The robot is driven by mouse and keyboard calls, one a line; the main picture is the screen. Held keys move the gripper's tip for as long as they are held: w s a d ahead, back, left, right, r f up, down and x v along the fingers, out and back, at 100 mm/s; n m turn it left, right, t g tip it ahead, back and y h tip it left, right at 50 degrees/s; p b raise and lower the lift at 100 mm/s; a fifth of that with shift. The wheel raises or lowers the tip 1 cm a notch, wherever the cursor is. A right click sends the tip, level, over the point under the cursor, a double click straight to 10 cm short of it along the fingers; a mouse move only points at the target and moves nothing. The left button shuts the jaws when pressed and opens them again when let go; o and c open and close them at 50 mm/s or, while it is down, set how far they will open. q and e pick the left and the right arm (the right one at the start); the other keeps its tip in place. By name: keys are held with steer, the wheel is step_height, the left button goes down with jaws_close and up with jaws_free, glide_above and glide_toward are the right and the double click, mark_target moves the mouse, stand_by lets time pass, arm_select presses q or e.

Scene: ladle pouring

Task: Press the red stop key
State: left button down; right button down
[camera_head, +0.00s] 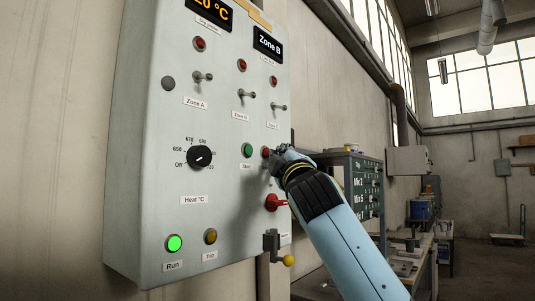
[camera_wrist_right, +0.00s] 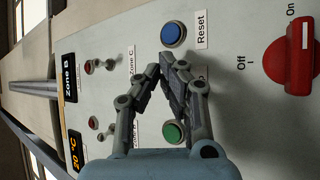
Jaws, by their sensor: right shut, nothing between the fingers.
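The red stop key (camera_head: 266,152) shows as a small red edge on the grey control panel, right of the green Start key (camera_head: 247,150). My right gripper (camera_head: 279,156) is at the stop key and covers most of it. In the right wrist view the gripper's fingertips (camera_wrist_right: 167,66) are together and empty, between the green key (camera_wrist_right: 173,132) and the blue Reset key (camera_wrist_right: 173,35). The red key is hidden behind the fingers there. I cannot tell whether the fingertips touch it. My left gripper is not in view.
A red rotary switch (camera_head: 276,202) sits below the gripper. It looks large in the right wrist view (camera_wrist_right: 291,53). Toggle switches (camera_head: 241,94) and a heat dial (camera_head: 200,157) are on the panel. A green Run lamp (camera_head: 174,243) is lit. A shelf unit (camera_head: 350,185) stands behind my arm.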

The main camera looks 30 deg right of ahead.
steer(key=shift+w+a, duration=0.1)
steer(key=shift+w, duration=0.2)
steer(key=shift+s, duration=0.15)
stand_by(0.5)
steer(key=shift+s+d, duration=0.3)
steer(key=shift+s, duration=0.3)
steer(key=s, duration=0.1)
steer(key=s+d, duration=0.1)
steer(key=s, duration=0.1)
steer(key=s+d, duration=0.1)
steer(key=shift+s, duration=0.3)
steer(key=shift+a, duration=0.1)
stand_by(0.6)
